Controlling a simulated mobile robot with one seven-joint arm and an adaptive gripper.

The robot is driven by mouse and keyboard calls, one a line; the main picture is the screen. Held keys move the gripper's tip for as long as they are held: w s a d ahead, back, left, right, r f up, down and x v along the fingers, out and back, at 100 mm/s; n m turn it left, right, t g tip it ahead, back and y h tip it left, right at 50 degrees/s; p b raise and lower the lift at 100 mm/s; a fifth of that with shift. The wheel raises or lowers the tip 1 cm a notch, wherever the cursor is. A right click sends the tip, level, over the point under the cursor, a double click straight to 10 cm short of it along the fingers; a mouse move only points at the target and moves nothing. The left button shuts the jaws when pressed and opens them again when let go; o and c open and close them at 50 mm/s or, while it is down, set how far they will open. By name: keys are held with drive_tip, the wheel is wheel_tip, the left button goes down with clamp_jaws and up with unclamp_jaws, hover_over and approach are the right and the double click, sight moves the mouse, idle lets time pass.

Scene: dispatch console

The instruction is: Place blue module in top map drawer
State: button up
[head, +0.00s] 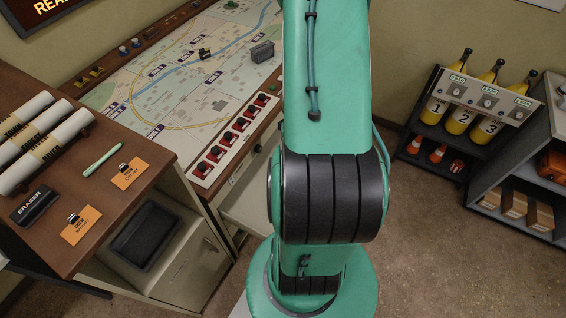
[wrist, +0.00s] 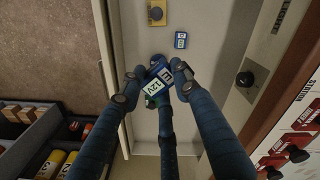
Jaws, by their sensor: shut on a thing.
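The blue module (wrist: 158,84), a block with a white 12V label, is between the fingers of my gripper (wrist: 156,88) in the wrist view. The dark-blue fingers are shut on it from several sides and cover part of it. It is over an open pale drawer (wrist: 212,62); I cannot tell whether it touches the drawer floor. In the head view the open drawer (head: 250,208) extends from the console below a front with a dark knob, partly hidden by my arm. My gripper and the module are hidden in that view.
A small blue labelled block (wrist: 181,40) and a brass-coloured piece (wrist: 157,14) lie in the drawer. A dark knob (wrist: 245,79) projects at right. Red switches (head: 237,124) line the map table (head: 140,75). A shelf with yellow cylinders (head: 462,118) stands right. Bare floor lies between.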

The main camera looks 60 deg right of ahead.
wheel_tip(320, 180, down, 20)
drive_tip(key=shift+r, duration=0.2)
drive_tip(key=shift+d, duration=0.1)
drive_tip(key=w+d, duration=0.3)
drive_tip(key=d, duration=0.1)
drive_tip(key=w+d+f+b, duration=0.1)
drive_tip(key=w+d, duration=0.1)
drive_tip(key=d, duration=0.3)
drive_tip(key=w+d, duration=0.3)
drive_tip(key=d, duration=0.1)
drive_tip(key=shift+w+d+f+b, duration=0.2)
drive_tip(key=shift+w+b, duration=0.1)
drive_tip(key=shift+b, duration=0.1)
drive_tip(key=shift+f+b, duration=0.35)
drive_tip(key=shift+f, duration=1.4)
drive_tip(key=shift+f, duration=0.15)
drive_tip(key=o, duration=1.2)
